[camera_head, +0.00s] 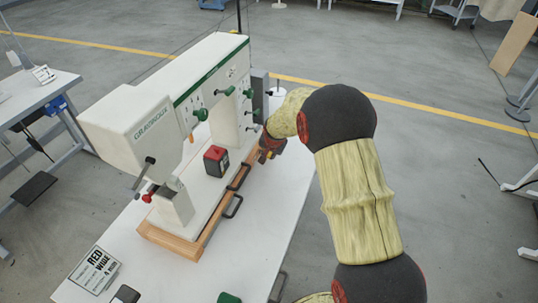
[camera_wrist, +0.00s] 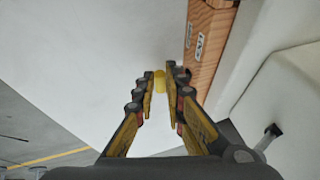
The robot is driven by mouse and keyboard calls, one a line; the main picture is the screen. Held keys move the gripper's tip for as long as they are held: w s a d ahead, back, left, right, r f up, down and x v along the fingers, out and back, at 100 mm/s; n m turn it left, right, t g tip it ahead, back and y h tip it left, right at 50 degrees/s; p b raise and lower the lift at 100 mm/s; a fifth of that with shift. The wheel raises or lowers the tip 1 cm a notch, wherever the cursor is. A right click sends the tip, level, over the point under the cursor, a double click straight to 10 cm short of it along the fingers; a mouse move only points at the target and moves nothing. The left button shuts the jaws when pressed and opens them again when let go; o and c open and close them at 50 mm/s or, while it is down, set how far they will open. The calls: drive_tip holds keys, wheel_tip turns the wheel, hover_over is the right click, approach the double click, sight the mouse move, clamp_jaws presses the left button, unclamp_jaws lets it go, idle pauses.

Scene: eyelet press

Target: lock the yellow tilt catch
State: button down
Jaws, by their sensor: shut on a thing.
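My gripper (camera_wrist: 160,88) is shut on a small yellow part, which I take to be the yellow tilt catch (camera_wrist: 159,80); only its rounded top shows between the fingertips. Its position, locked or not, cannot be told. In the head view my gripper (camera_head: 268,150) is at the right side of the white eyelet press (camera_head: 140,107), by the far end of its wooden base (camera_head: 178,243). The catch is hidden there by my gripper and arm. In the wrist view the wooden base (camera_wrist: 208,45) is just right of the fingers.
Green knobs (camera_head: 201,114) and levers line the press's side. A box with a red button (camera_head: 216,154) stands on the base, and black handles (camera_head: 233,206) run along its edge. The white tabletop (camera_head: 262,235) right of the base is mostly clear.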

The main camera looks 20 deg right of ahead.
drive_tip(key=shift+a+r+p, duration=0.1)
drive_tip(key=shift+p, duration=0.25)
drive_tip(key=shift+w+a+r+g+h+p, duration=0.1)
drive_tip(key=shift+r+g+h+p, duration=0.15)
drive_tip(key=shift+p, duration=0.35)
drive_tip(key=shift+w+a+g+h+b, duration=0.15)
drive_tip(key=shift+w+g+h+b, duration=0.05)
drive_tip(key=shift+g+h+b, duration=0.3)
drive_tip(key=shift+w+a+r+n+g+h+b, duration=0.1)
drive_tip(key=shift+r+n+g+h+b, duration=0.25)
drive_tip(key=shift+r+g+h, duration=0.1)
drive_tip(key=c, duration=1.8)
unclamp_jaws()
drive_tip(key=shift+c, duration=0.2)
